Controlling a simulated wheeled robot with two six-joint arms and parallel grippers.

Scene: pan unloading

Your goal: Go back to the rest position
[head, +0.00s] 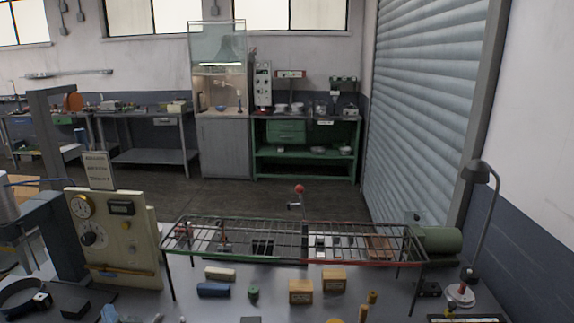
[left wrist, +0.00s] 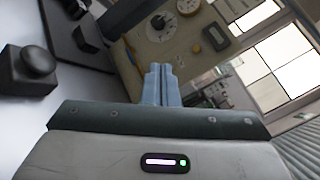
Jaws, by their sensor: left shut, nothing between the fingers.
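My left gripper (left wrist: 158,72) shows in the left wrist view with its two light blue fingers pressed together and nothing between them. It points toward the cream panel (left wrist: 180,35) with dials. In the head view the tips of my left gripper (head: 109,312) show low at the lower left edge, in front of the same cream panel (head: 115,240). The rest of the left arm is out of the picture there. My right gripper is in neither view.
A wire rack (head: 290,240) stands across the bench (head: 195,300). Under and before it lie a blue block (head: 213,290), yellow boxes (head: 301,291) and small parts. A lamp (head: 482,215) stands at right. A black knob-like object (left wrist: 35,68) is near the left wrist camera.

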